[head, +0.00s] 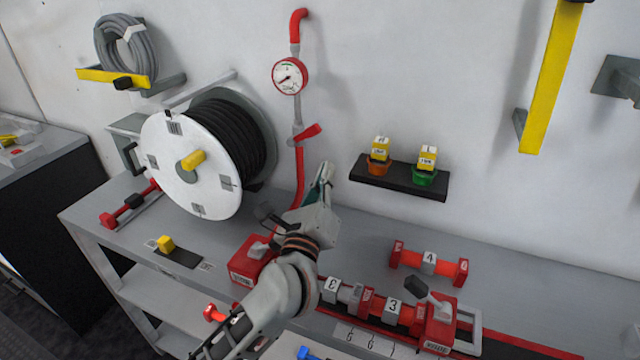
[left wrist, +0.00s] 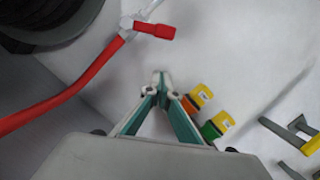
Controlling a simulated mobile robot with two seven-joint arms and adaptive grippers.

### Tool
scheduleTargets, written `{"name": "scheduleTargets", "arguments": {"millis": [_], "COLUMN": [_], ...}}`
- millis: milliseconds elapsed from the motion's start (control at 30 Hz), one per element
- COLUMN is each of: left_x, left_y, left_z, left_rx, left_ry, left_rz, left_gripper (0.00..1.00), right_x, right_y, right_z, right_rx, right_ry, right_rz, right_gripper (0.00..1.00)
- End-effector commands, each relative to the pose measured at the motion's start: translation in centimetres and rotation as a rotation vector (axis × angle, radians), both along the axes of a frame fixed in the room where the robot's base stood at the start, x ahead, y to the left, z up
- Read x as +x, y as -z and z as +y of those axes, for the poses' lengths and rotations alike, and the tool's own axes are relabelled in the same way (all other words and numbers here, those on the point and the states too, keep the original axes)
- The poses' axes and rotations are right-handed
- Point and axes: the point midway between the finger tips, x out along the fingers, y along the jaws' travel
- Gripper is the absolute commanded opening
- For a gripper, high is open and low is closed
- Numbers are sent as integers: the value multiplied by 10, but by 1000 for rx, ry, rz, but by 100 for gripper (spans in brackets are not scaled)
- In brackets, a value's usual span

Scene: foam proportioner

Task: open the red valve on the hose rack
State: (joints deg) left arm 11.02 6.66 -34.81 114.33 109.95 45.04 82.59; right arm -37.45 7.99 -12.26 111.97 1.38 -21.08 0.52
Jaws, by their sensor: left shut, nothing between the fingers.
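The red valve handle (head: 308,132) sits on the pipe below a round red gauge (head: 290,76), beside the hose reel (head: 192,165). In the left wrist view the handle (left wrist: 155,30) points right from its grey fitting, with the red hose (left wrist: 70,90) running down to the left. My left gripper (head: 325,168) is shut and empty, below and slightly right of the handle and apart from it. Its fingertips meet in the left wrist view (left wrist: 160,76), below the handle. My right gripper is not in view.
A small black shelf (head: 400,178) with orange and green yellow-topped items is on the wall to the right. The bench (head: 350,220) carries red fittings and numbered blocks. A yellow bracket (head: 550,80) hangs further right. The wall between valve and shelf is clear.

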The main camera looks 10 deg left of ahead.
Motion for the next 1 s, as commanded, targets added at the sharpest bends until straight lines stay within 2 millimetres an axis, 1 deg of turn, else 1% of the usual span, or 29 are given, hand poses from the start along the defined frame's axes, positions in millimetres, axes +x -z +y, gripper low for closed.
{"name": "scheduleTargets", "arguments": {"millis": [33, 167, 200, 300, 433, 567, 1000], "left_x": [11, 34, 34, 34, 36, 36, 36], "left_y": [-5, -9, -16, -28, -37, -39, -39], "left_z": [0, -1, 4, 12, 18, 21, 22], "left_rx": [1, 1, 1, 1, 1, 0, -8], "left_ry": [-2, -1, -2, -1, 0, 0, 0], "left_rz": [-2, -2, -2, -2, -1, 0, 2], "left_gripper": [0, 0, 0, 0, 0, 0, 0], "right_x": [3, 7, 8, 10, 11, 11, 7], "right_y": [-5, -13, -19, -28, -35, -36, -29], "right_z": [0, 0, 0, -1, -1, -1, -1], "right_rx": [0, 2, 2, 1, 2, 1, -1], "right_ry": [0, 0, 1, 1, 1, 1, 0], "right_rz": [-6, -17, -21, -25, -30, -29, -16], "right_gripper": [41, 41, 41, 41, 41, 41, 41]}}
